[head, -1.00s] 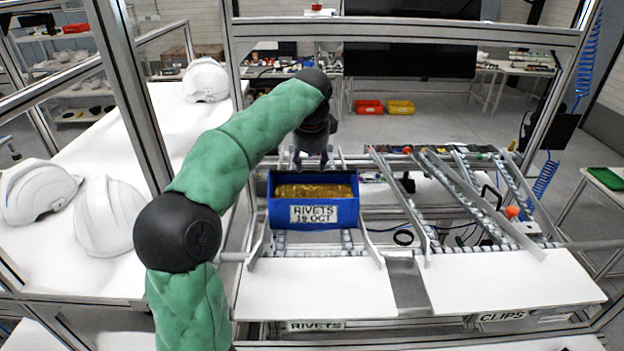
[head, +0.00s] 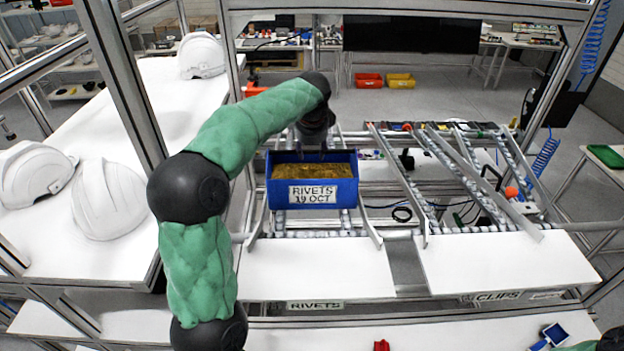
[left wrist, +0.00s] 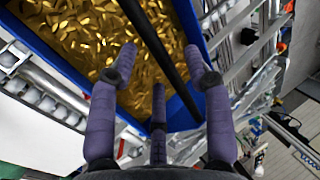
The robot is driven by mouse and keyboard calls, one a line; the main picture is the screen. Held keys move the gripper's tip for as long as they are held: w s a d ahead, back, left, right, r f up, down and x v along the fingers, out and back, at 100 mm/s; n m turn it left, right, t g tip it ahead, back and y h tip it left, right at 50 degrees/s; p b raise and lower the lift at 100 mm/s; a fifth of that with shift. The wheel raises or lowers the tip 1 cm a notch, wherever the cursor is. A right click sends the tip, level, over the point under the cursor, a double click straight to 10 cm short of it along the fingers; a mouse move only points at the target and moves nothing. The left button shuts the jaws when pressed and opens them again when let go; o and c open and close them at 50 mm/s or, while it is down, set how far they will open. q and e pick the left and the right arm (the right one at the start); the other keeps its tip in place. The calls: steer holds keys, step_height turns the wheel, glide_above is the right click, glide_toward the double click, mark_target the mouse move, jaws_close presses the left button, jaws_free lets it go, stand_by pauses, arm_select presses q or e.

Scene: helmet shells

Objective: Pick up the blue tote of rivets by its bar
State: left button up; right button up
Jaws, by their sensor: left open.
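The blue tote (head: 312,194) labelled RIVETS 19 OCT sits upright on the left roller lane, full of gold rivets (head: 308,172). My left gripper (head: 312,152) is over the tote's back part, pointing down. In the left wrist view its purple fingers (left wrist: 163,70) are spread open over the rivets. The dark bar (left wrist: 160,45) runs across the tote and passes between the fingers, which are not closed on it. The tote's blue wall (left wrist: 196,30) shows beside the bar. In the head view the bar is mostly hidden by my gripper.
A white shelf (head: 315,268) lies before the tote. Rails flank it, and another lane with a white shelf (head: 505,262) is to the right. Frame posts stand around. White helmet shells (head: 108,200) lie on the left table. A small blue item (head: 553,335) is at the lower right.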

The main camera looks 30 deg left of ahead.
arm_select(q)
steer(key=shift+x, duration=1.35)
jaws_close()
steer(key=shift+r, duration=0.15)
steer(key=shift+w, duration=0.1)
